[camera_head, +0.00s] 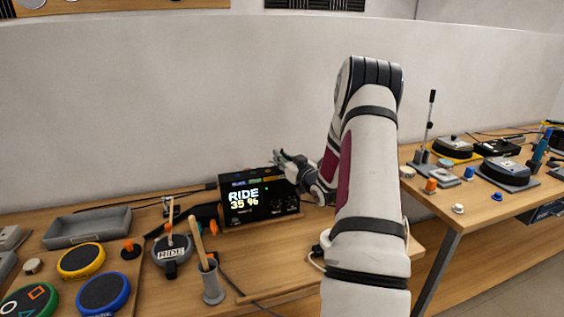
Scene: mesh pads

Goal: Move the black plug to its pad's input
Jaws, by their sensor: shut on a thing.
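My gripper (281,158) is at the back right of the black drum module (262,209), close to its top edge. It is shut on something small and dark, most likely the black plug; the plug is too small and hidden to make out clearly. The module's screen reads "RIDE 35 %". A grey round pad (172,250) labelled "RIDE" lies left of the module, well apart from my gripper. A black part sits at the pad's front edge. I cannot make out its input.
Yellow (81,261), blue (103,293) and green-rimmed (30,303) pads lie left, before a grey tray (88,228). Cables run behind the module. A second table (490,212) holds more pads.

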